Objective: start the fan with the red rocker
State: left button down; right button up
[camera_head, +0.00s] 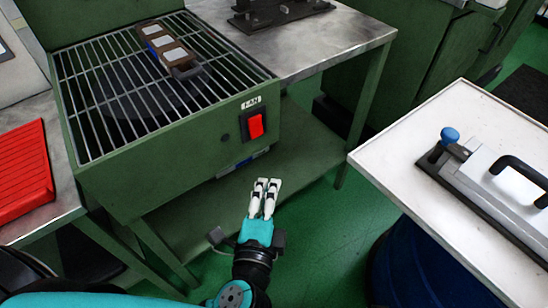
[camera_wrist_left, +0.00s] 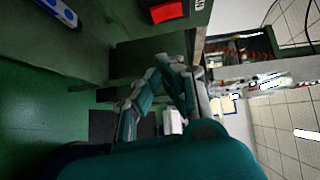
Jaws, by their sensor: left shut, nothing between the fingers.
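The red rocker (camera_head: 255,126) sits in a black frame on the front of the green grille-topped unit (camera_head: 170,150), under a small "FAN" label. It also shows at the top edge of the left wrist view (camera_wrist_left: 168,11). A dark round shape, perhaps the fan (camera_head: 140,92), lies under the bars; I cannot tell if it turns. My left gripper (camera_head: 266,184) is shut and empty, below and in front of the rocker, apart from it. My right gripper is not identifiable in these views.
A brown mould (camera_head: 153,31) with pale blocks rests on the grille. A red ribbed tray (camera_head: 22,170) is at the left. At the right, a white-topped table (camera_head: 395,155) holds a plate with a blue knob (camera_head: 450,135). Green floor is free between.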

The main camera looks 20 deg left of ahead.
pick_arm(q)
jog(key=shift+r, duration=0.15)
jog(key=shift+w, duration=0.1)
send_near(256, 127)
jog(key=w+d+f, duration=0.3)
jog(key=w+d, duration=0.1)
jog(key=d, duration=0.1)
jog(key=w+a, duration=0.3)
jog(key=shift+w+a+f, duration=0.15)
jog(key=shift+a+f, duration=0.05)
pick_arm(e)
jog(key=shift+s+r, duration=0.15)
